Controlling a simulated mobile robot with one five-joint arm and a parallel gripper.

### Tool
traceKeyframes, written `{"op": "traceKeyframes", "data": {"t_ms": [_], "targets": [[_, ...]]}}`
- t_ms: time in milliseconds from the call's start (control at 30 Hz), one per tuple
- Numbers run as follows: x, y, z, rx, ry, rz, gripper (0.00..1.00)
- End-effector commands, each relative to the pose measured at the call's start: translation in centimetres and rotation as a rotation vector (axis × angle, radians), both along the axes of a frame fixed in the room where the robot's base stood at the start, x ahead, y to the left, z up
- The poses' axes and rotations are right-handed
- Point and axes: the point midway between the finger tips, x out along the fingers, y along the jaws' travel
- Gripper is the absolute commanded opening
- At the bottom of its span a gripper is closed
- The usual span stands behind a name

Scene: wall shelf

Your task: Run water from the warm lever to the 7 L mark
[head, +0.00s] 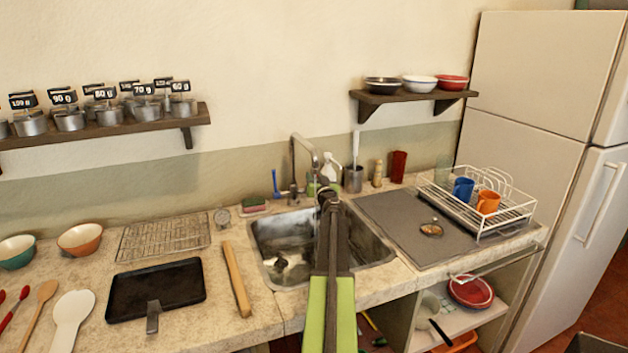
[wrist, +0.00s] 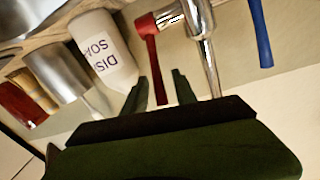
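The sink (head: 268,232) is set in the counter, with a chrome faucet (head: 293,160) at its back. No litre mark is readable and no running water is visible. In the wrist view a red lever (wrist: 153,62) sticks out from the chrome faucet body (wrist: 201,28). A blue lever-like handle (wrist: 261,35) is on the other side; a blue handle (head: 275,183) also shows in the head view. My gripper (wrist: 161,92) is open, its fingers on either side of the red lever's end, with gaps visible. In the head view my arm hides the red lever.
A dish soap bottle (wrist: 104,50) stands close beside the gripper.

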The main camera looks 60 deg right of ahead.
Motion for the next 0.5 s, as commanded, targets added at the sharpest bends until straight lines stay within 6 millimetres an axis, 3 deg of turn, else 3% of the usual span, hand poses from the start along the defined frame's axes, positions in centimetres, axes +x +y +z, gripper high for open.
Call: {"op": "traceKeyframes", "data": {"t_ms": [133, 400, 500], "targets": [[-0.05, 0.02, 0.0, 0.0, 0.0, 0.0, 0.33], [-0.08, 0.02, 0.0, 0.0, 0.0, 0.0, 0.0], [-0.07, 0.03, 0.0, 0.0, 0.0, 0.0, 0.0]]}}
